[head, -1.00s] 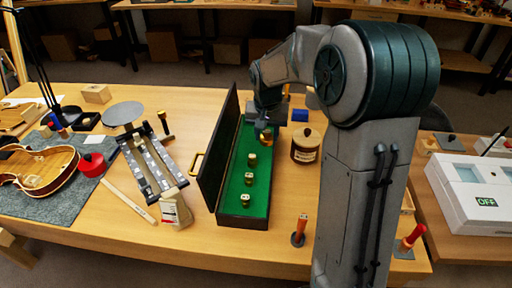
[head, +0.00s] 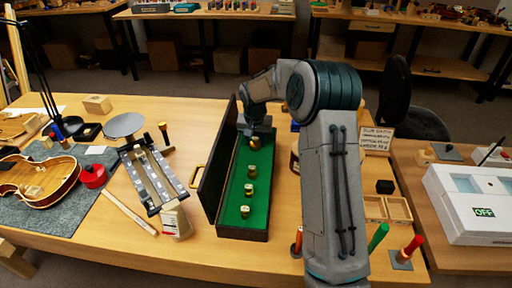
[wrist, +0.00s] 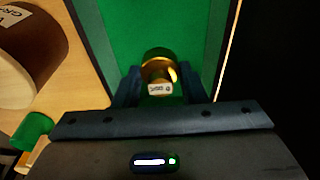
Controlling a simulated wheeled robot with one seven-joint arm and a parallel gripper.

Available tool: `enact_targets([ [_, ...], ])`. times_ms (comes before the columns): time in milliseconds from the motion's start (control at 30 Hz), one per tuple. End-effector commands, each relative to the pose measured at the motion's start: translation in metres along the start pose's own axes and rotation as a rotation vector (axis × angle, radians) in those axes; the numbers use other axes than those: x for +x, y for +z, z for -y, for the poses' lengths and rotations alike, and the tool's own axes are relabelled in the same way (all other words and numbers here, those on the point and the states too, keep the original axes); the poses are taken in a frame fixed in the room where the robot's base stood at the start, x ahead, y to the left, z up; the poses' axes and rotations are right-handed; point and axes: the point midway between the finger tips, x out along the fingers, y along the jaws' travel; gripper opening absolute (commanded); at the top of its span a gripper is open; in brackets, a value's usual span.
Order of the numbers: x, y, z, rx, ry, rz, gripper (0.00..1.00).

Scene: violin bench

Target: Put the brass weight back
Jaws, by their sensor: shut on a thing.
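My gripper (head: 258,130) is shut on a brass weight (head: 255,143) with a small white label. In the wrist view the weight (wrist: 158,66) sits between the two fingers (wrist: 160,88), over green lining. It is at the far end of the long black case (head: 242,234), whose green inside (head: 231,200) faces up. I cannot tell whether the weight touches the lining. Three other brass weights stand in a row nearer the front: one (head: 252,171), one (head: 249,190) and one (head: 245,211).
The case's open black lid (head: 214,165) stands upright on the left. A round wooden container (wrist: 28,55) is close by on the right of the case, mostly behind my arm in the head view. A metal-railed fixture (head: 153,180) stands left of the lid.

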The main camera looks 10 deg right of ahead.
Motion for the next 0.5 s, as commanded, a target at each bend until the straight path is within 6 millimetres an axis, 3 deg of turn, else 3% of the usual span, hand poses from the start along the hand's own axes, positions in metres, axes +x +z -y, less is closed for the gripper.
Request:
enact_targets([
  [200, 0.031, 0.006, -0.001, 0.001, 0.0, 0.004, 0.05],
  [500, 0.035, 0.006, -0.001, 0.001, 0.0, 0.001, 0.05],
])
